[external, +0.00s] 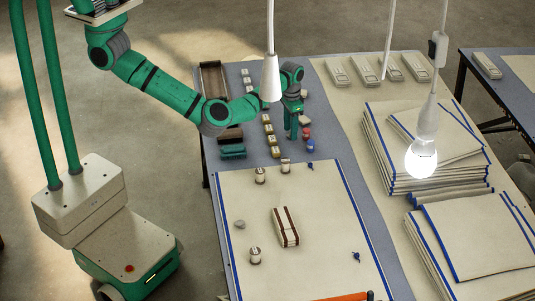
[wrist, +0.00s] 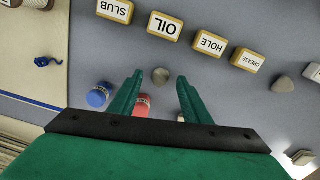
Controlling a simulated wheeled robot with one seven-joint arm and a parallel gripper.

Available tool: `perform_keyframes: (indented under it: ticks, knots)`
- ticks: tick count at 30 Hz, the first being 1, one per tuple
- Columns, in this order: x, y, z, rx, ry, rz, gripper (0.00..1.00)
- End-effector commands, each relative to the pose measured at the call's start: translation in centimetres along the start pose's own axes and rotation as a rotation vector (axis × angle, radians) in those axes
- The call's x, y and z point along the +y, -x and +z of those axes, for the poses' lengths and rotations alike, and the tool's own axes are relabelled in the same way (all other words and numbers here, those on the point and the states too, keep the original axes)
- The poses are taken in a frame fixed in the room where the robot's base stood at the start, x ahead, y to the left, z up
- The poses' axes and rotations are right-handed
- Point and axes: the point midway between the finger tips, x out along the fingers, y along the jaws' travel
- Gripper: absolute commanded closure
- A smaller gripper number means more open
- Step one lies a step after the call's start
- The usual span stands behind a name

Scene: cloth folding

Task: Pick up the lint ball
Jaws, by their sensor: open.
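A small round grey ball (wrist: 161,75), which looks like the lint ball, lies on the blue-grey table in the wrist view. It sits just beyond and between the two green fingertips of my gripper (wrist: 160,92). The fingers are apart and nothing is held between them. In the external view my gripper (external: 292,136) points down over the table's far part, and the ball is hidden there. A larger grey lump (wrist: 283,83) lies to the right in the wrist view.
Labelled blocks, including OIL (wrist: 164,26) and HOLE (wrist: 209,42), stand in a row beside the ball. A blue spool (wrist: 99,95) and a red spool (wrist: 142,105) are close to the fingers. A blue-edged cloth (external: 325,215) carries a striped block (external: 286,227) and small pots.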

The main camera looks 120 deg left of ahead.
Motion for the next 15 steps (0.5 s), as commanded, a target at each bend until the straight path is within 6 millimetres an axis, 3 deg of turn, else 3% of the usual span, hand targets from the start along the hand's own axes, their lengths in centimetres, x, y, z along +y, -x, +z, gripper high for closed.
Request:
perform_keyframes:
  ticks: [3, 11, 15]
  knots:
    - [0.06, -1.05, 0.03, -0.001, -0.001, 0.001, 0.56]
    - [0.03, -1.28, 0.01, 0.0, 0.0, 0.0, 0.56]
    - [0.03, -1.28, 0.02, 0.0, 0.0, 0.0, 0.87]
